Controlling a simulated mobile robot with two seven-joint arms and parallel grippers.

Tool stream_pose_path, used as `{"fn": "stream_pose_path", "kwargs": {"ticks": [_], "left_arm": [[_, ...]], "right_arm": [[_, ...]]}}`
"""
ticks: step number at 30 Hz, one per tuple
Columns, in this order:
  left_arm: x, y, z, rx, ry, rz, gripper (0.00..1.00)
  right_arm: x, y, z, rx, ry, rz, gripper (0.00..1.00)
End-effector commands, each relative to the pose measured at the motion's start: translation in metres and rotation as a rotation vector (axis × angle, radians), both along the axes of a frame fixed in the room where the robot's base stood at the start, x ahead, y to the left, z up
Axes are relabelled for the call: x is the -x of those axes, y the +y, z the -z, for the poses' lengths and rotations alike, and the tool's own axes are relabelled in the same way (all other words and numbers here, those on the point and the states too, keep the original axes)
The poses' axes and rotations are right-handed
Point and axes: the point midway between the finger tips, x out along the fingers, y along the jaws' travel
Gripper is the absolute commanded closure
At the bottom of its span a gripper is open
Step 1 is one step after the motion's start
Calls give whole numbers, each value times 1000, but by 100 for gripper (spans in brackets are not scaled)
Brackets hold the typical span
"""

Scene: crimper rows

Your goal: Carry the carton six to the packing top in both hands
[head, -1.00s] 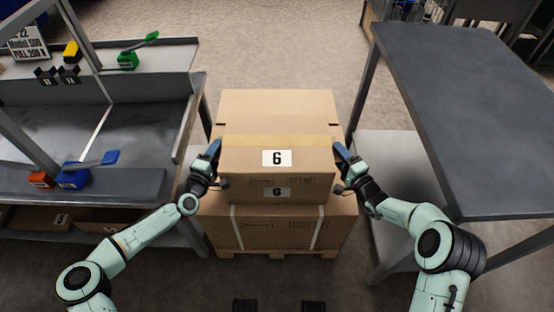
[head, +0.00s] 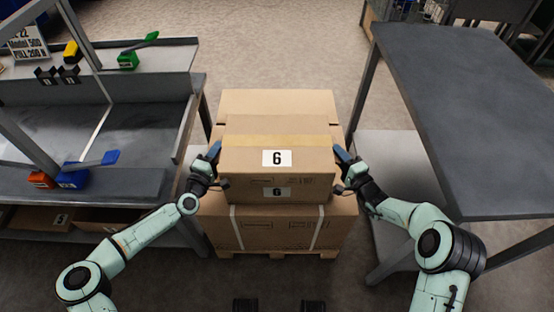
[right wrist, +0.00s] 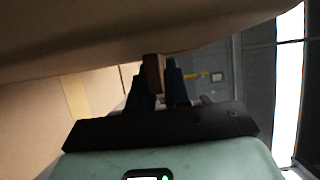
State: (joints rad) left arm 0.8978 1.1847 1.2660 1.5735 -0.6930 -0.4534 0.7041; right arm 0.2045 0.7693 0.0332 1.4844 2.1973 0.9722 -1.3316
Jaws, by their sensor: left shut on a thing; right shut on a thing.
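Carton six (head: 278,182) is a brown box with a tan tape strip and white "6" labels. It is at the top of a brown carton stack in the middle of the head view. My left gripper (head: 217,152) is shut on its left side and my right gripper (head: 340,155) on its right side. In the right wrist view, the right fingers (right wrist: 158,85) close on a small brown piece under a large brown surface. The fingertips are partly hidden. A bare dark grey tabletop (head: 470,110), likely the packing top, stands at the right.
A larger strapped carton (head: 268,232) sits below on a pallet (head: 275,254). A workbench (head: 130,130) with blue, orange, green and yellow tools stands at the left. Open floor (head: 290,40) lies behind the stack. Narrow gaps separate the stack from both tables.

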Motion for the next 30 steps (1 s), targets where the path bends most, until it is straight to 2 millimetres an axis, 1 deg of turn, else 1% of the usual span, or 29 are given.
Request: {"fn": "stream_pose_path", "kwargs": {"ticks": [27, 28, 30], "left_arm": [[0, 1, 1, 0, 1, -1, 100], [-1, 0, -4, 0, -8, -2, 100], [-1, 0, -4, 0, -8, -2, 100]], "right_arm": [[0, -1, -1, 0, -2, 1, 100], [-1, 0, -6, -4, -15, 0, 100], [-1, 0, -7, -3, -14, 0, 100]]}}
